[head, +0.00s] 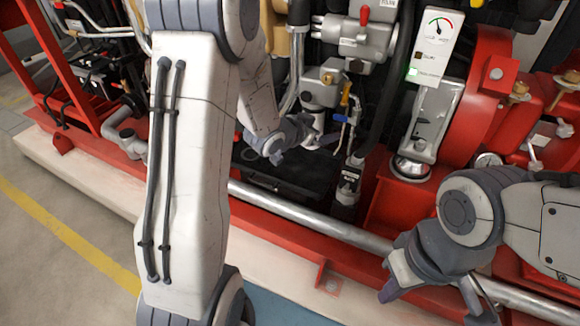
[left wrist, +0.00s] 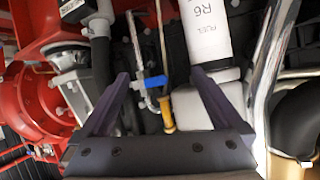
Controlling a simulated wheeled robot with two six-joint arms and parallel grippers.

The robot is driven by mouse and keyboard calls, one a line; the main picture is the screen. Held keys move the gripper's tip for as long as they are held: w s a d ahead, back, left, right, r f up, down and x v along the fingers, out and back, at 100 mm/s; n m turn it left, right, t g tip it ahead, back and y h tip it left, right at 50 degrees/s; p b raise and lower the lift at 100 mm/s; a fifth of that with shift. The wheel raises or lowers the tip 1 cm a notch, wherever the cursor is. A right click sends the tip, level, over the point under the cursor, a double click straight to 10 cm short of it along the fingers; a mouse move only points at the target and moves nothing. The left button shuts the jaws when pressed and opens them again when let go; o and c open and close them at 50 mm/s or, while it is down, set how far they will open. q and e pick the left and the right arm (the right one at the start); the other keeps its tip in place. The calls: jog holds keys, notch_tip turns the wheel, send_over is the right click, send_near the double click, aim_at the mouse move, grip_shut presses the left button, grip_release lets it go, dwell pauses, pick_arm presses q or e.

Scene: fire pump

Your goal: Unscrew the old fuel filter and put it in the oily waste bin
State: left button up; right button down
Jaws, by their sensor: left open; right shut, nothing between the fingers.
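My right gripper (head: 434,291) is shut and empty near the lower rail. No oily waste bin is in view.
A blue-handled valve (left wrist: 155,82) and a yellow lever (left wrist: 168,112) sit close between my left fingers. A labelled dark cylinder (head: 347,186) stands right of the left gripper. A silver pipe (head: 310,222) runs along the red frame. Open floor (head: 35,255) lies left.

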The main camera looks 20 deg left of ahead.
aim_at(318, 124)
pick_arm(q)
jog(key=a+f+n+t+h+b, duration=0.15)
jog(key=a+f+t+b, duration=0.25)
jog(key=a+f+b, duration=0.4)
jog(key=shift+t+h, duration=0.25)
jog(key=shift+t, duration=0.15)
jog(key=shift+w+a+f+x, duration=0.1)
jog(key=shift+a+f+x, duration=0.1)
jog(key=shift+x, duration=1.35)
jog(key=shift+w+a+f+x, duration=0.1)
jog(key=shift+a+f+x, duration=0.15)
jog(key=shift+x, duration=1.3)
jog(key=shift+a+f+x, duration=0.15)
jog(key=shift+a+x, duration=0.05)
jog(key=shift+x, duration=1.35)
pick_arm(e)
notch_tip(318, 124, down, 10)
jog(key=shift+f, duration=0.2)
pick_arm(q)
jog(key=shift+w+d, duration=0.1)
jog(key=shift+w, duration=0.2)
grip_shut()
jog(key=shift+d+n+y, duration=0.15)
jog(key=shift+n+y, duration=0.1)
jog(key=shift+y, duration=0.35)
pick_arm(e)
jog(key=shift+f, duration=0.1)
